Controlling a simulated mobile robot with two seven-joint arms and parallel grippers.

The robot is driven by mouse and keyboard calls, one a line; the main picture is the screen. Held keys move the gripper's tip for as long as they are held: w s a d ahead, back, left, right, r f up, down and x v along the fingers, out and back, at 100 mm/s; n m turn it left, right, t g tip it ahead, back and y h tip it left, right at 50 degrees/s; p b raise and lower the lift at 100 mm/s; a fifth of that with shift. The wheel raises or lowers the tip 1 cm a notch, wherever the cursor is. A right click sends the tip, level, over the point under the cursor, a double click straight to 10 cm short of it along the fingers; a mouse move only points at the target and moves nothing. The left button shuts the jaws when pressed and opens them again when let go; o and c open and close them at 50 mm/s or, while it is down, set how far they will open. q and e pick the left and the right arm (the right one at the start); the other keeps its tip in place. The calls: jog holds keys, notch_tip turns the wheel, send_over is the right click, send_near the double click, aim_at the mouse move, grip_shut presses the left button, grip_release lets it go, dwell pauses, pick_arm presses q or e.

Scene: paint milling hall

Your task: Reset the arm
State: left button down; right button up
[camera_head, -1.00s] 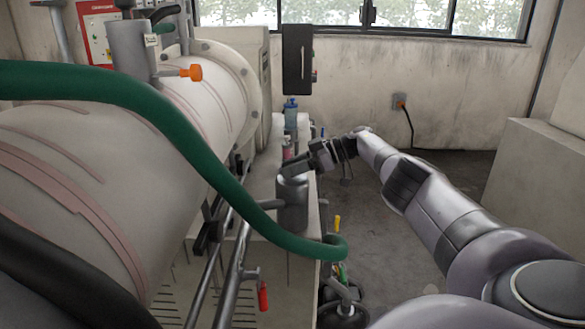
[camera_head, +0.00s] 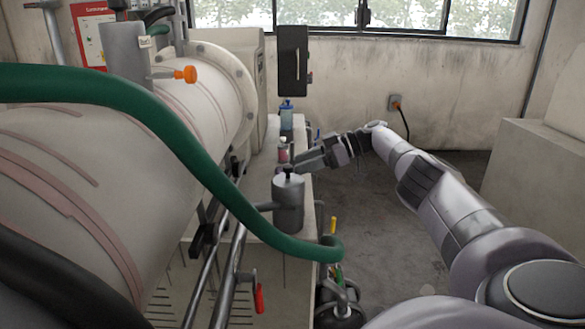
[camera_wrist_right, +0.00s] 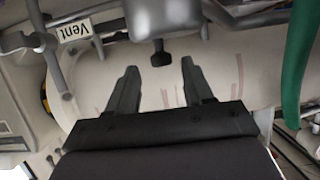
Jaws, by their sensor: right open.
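My right gripper (camera_head: 306,160) is in the middle of the head view, its arm coming in from the right. It is open, with nothing seen between its fingers. A grey cylinder (camera_head: 288,208) with a black knob (camera_head: 288,173) on top stands just in front of and below the fingers. In the right wrist view the two fingers of the gripper (camera_wrist_right: 159,68) are spread apart. A black knob (camera_wrist_right: 160,54) under a grey cylinder (camera_wrist_right: 165,15) shows between and beyond the fingertips; I cannot tell the gap. My left gripper is not in view.
A large pale drum (camera_head: 70,190) fills the left. A green hose (camera_head: 185,150) sags across it. A blue-capped bottle (camera_head: 286,115) and a pink-labelled bottle (camera_head: 283,153) stand behind the cylinder. A concrete block (camera_head: 535,170) stands at right.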

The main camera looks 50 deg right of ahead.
jog(key=shift+v, duration=1.05)
